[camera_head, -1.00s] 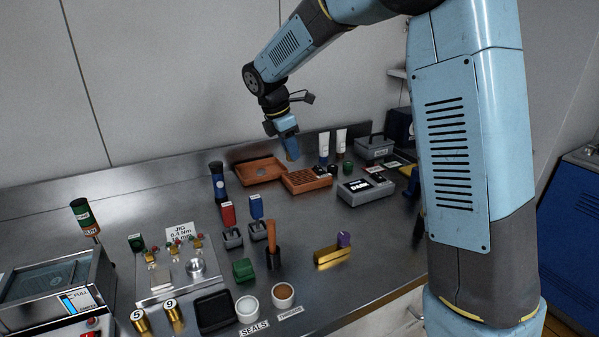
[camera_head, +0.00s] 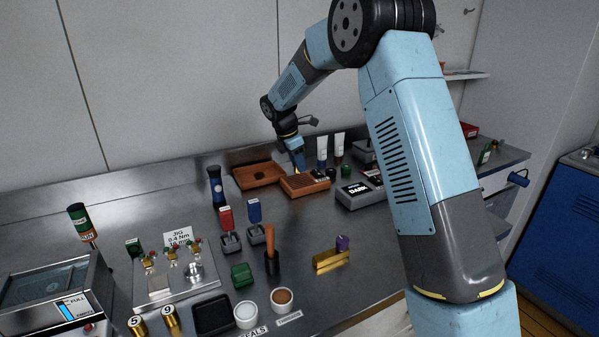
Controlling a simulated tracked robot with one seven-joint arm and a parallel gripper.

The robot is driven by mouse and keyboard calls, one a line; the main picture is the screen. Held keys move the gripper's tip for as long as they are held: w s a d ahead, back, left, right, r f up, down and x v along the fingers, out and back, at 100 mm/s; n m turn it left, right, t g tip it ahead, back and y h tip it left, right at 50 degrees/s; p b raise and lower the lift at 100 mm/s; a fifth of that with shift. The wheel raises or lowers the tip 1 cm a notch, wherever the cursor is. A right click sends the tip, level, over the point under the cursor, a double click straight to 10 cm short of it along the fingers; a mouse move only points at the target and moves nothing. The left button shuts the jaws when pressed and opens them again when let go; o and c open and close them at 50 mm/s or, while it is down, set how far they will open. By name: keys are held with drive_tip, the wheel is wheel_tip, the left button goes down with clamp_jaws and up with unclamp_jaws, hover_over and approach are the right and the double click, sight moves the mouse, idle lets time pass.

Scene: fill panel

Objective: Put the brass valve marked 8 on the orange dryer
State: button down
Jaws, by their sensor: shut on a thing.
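My gripper (camera_head: 299,167) is at the back of the bench, pointing down just above an orange box with a slotted top (camera_head: 304,185), which looks like the dryer. It is shut on a small brass-coloured thing, mostly hidden by the fingers, which looks like the valve; its number cannot be read. I cannot tell whether it touches the box. Two other brass valves, marked 5 (camera_head: 138,327) and 9 (camera_head: 171,318), stand at the front left.
An orange tray (camera_head: 243,181) lies just left of the box. White tubes (camera_head: 322,150) stand behind it and a dark-labelled box (camera_head: 358,194) is at its right. A jig (camera_head: 178,275), dark cups and a brass block (camera_head: 330,262) stand nearer.

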drive_tip(key=shift+w+f, duration=0.2)
drive_tip(key=shift+f, duration=1.55)
drive_tip(key=c, duration=0.9)
unclamp_jaws()
drive_tip(key=shift+f, duration=0.1)
